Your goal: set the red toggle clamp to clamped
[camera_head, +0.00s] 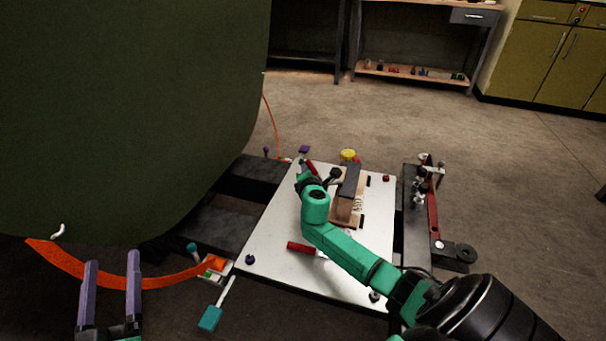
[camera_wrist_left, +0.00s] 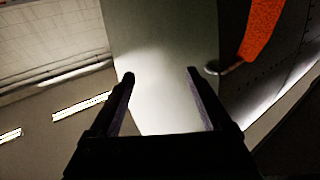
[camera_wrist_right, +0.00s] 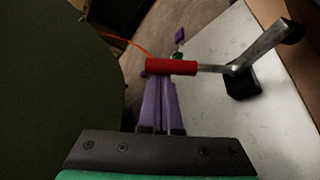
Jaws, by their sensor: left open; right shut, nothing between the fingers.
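A toggle clamp with a red handle (camera_head: 312,167) is at the far left part of the white plate (camera_head: 270,225), by the wooden block. In the right wrist view its red grip (camera_wrist_right: 172,66) lies across the picture, with a metal lever running right to a dark base. My right gripper (camera_wrist_right: 160,84) is shut and empty, its purple fingertips just at or under the red grip; I cannot tell if they touch. A second red handle (camera_head: 300,247) lies near the plate's front, partly behind my right arm. My left gripper (camera_head: 112,258) is open and empty at lower left.
A large dark green curved panel (camera_head: 130,110) fills the left. An orange strip (camera_head: 100,275) hangs below it. A wooden block fixture (camera_head: 345,205) stands on the plate. A rail with red clamps (camera_head: 432,210) is right of it. Open floor (camera_head: 530,190) lies beyond.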

